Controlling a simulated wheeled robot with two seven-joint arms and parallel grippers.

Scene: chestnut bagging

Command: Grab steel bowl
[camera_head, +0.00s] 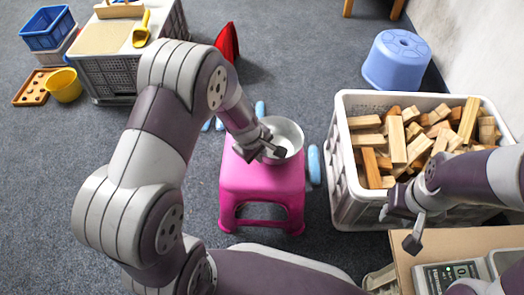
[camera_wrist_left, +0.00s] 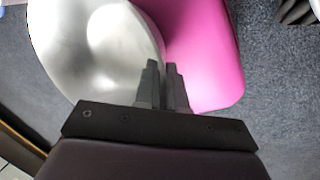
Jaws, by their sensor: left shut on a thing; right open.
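The steel bowl (camera_head: 287,133) is a round, shiny metal bowl on the pink stool (camera_head: 262,190) in the middle of the head view. It fills the upper left of the left wrist view (camera_wrist_left: 95,45). My left gripper (camera_head: 273,151) is at the near side of the bowl, shut on its wall. In the left wrist view its two dark fingers (camera_wrist_left: 162,85) are close together at the bowl's edge. My right gripper (camera_head: 409,222) is open and empty, at the right by the crate's near edge, away from the bowl.
A white crate (camera_head: 345,190) full of wooden blocks stands right of the stool. A blue stool (camera_head: 398,60) is behind it. A scale (camera_head: 450,273) sits at the lower right. A grey crate (camera_head: 112,72) with a yellow scoop (camera_head: 142,30) stands at the back left.

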